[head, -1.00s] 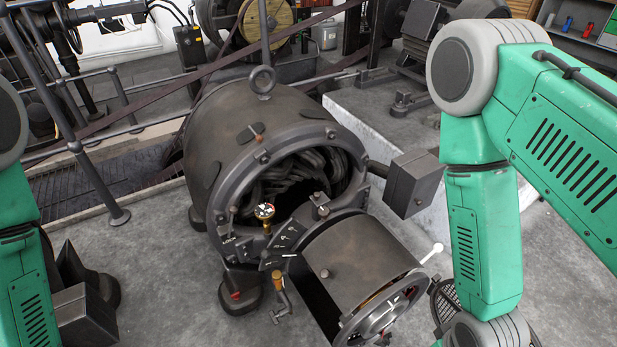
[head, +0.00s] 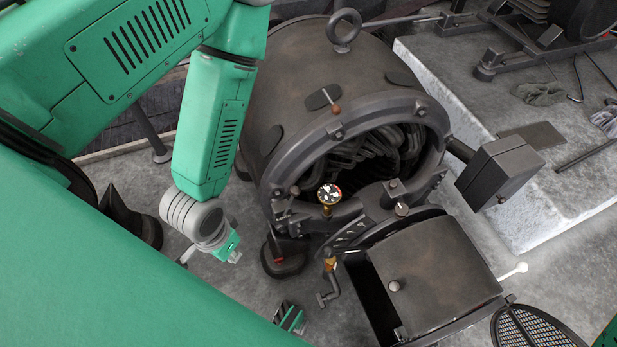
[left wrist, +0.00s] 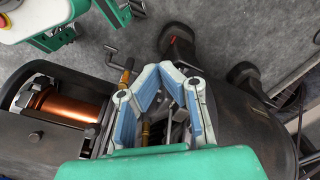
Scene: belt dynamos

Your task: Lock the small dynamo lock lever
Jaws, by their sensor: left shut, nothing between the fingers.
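The dynamo (head: 300,95) stands in the middle of the head view with its round front open. A smaller cylinder (head: 440,270) is swung out in front of it. On the rim are an orange-tipped lever (head: 335,107), a small lever (head: 294,191) at the left and a round gauge (head: 330,195). I cannot tell for sure which part is the small dynamo lock lever. My left gripper (head: 232,255) is left of the dynamo, apart from it, with its fingers barely visible. In the left wrist view its blue-padded fingers (left wrist: 160,72) are shut and empty. My right gripper is out of sight.
A brass-topped crank (head: 328,280) hangs below the gauge. A white-knobbed handle (head: 515,270) sticks out right of the cylinder. A dark box (head: 500,172) juts out at the right, above a concrete block (head: 530,205). A copper coil (left wrist: 70,103) shows in the left wrist view.

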